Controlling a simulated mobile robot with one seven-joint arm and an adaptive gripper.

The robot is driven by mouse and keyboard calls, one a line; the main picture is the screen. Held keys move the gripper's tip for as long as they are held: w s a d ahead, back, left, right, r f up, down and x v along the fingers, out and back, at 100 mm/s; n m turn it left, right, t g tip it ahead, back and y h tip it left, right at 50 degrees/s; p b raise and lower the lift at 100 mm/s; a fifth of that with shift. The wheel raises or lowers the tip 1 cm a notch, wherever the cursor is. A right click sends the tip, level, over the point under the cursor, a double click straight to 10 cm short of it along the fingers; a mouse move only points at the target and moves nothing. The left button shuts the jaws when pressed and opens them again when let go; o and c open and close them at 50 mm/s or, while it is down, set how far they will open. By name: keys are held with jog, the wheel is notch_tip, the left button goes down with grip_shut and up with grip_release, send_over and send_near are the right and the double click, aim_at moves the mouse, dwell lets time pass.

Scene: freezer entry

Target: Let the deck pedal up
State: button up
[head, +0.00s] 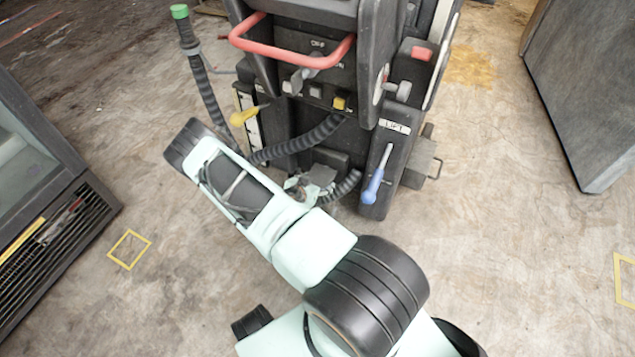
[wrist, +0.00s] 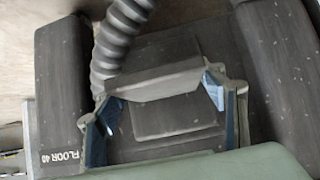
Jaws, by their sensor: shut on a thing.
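The deck pedal, a dark grey plate, sits low between the machine's two dark side blocks. It shows in the wrist view (wrist: 155,82) and, small and partly covered, in the head view (head: 321,174). My gripper (wrist: 162,92) reaches down to it, with one blue-padded finger at each end of the plate. The fingers are spread wide and shut on the pedal. In the head view my gripper (head: 308,187) is partly hidden by my arm. How far the pedal is pressed cannot be told.
A ribbed black hose (wrist: 122,40) passes close to the left finger. The machine (head: 330,60) carries a red handle (head: 290,48), a blue-knobbed lever (head: 377,175) and a yellow-knobbed lever (head: 245,117). A glass-fronted cabinet (head: 40,190) stands left.

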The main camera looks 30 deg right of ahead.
jog(key=shift+w+d+r, duration=0.1)
jog(key=shift+r, duration=0.1)
jog(key=o, duration=1.7)
jog(key=v, duration=1.2)
jog(key=shift+f, duration=0.1)
